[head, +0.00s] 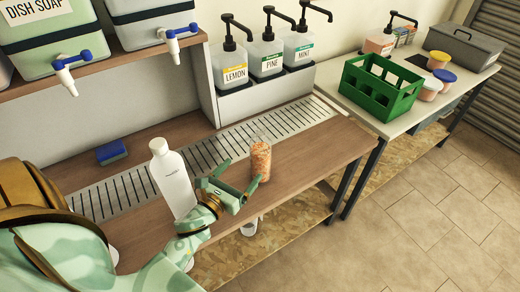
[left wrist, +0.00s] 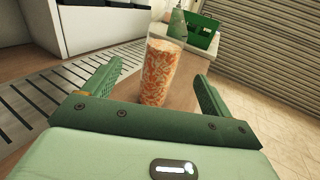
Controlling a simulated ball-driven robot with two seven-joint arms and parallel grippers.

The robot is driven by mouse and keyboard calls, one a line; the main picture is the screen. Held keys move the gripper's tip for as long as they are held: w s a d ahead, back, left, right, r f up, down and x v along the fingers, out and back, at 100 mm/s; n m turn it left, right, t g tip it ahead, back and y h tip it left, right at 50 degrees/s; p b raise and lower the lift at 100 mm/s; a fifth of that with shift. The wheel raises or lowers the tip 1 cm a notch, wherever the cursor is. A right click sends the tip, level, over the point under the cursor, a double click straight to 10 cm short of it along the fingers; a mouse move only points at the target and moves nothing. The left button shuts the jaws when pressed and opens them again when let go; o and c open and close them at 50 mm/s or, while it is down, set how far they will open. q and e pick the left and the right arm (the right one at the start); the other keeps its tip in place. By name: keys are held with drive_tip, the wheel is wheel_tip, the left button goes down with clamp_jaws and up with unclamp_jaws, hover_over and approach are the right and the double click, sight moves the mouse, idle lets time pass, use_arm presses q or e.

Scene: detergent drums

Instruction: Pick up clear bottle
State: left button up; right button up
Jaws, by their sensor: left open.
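The clear bottle (head: 261,161) stands upright on the wooden counter near its front edge, with orange pieces inside. My left gripper (head: 242,176) is open just to the left of it, its fingers pointing at it. In the left wrist view the clear bottle (left wrist: 157,75) appears in the gap between the open fingertips of the left gripper (left wrist: 158,73); I cannot tell whether either finger touches it. My right gripper is not in view.
A white bottle (head: 172,180) stands close behind my left gripper's wrist. A metal drain grate (head: 225,147), a blue sponge (head: 111,152) and pump dispensers (head: 267,60) are further back. A green crate (head: 381,87) sits on the side table. Counter right of the clear bottle is free.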

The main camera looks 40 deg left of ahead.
sight(253, 157)
use_arm(q)
drive_tip(key=w, duration=0.6)
drive_tip(key=shift+w+a+r, duration=0.1)
drive_tip(key=shift+w+a, duration=0.1)
drive_tip(key=shift+w, duration=0.1)
drive_tip(key=w, duration=0.5)
drive_tip(key=shift+w+d+r, duration=0.1)
drive_tip(key=shift+w+d, duration=0.05)
drive_tip(key=shift+w, duration=0.1)
drive_tip(key=c, duration=1.2)
drive_tip(key=shift+r, duration=0.1)
drive_tip(key=shift+c, duration=1.1)
drive_tip(key=shift+r, duration=0.1)
